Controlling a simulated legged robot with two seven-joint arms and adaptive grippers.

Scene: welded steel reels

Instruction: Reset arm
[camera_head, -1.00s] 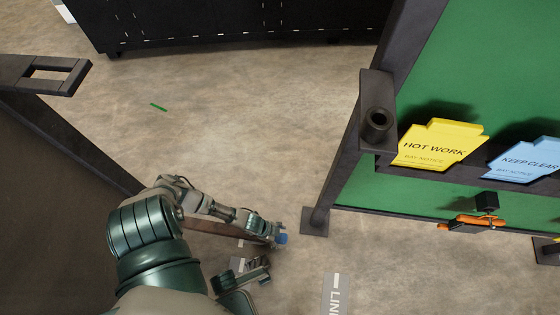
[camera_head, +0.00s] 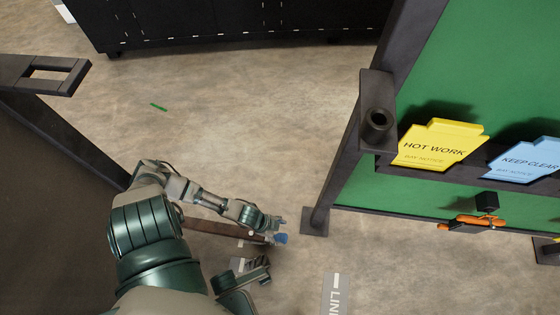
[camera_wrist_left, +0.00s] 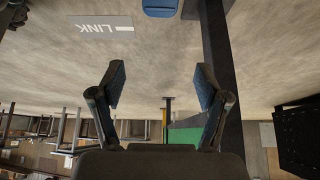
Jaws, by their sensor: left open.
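My left arm reaches in from the lower left in the head view, and its gripper (camera_head: 278,226) is out over the floor. It is near the foot of the dark frame post. In the left wrist view the left gripper (camera_wrist_left: 160,90) has its two fingers spread wide, with nothing between them. A small blue thing (camera_head: 281,239) shows just below the gripper in the head view; a blue thing is also at the top of the wrist view (camera_wrist_left: 160,7). A second dark jointed end (camera_head: 258,271) shows lower down; its finger state is unclear.
A green board (camera_head: 450,60) in a dark steel frame stands at the right, with a yellow HOT WORK sign (camera_head: 438,146) and a blue KEEP CLEAR sign (camera_head: 525,160). An orange tool (camera_head: 478,222) is below. A dark panel (camera_head: 50,200) is at the left.

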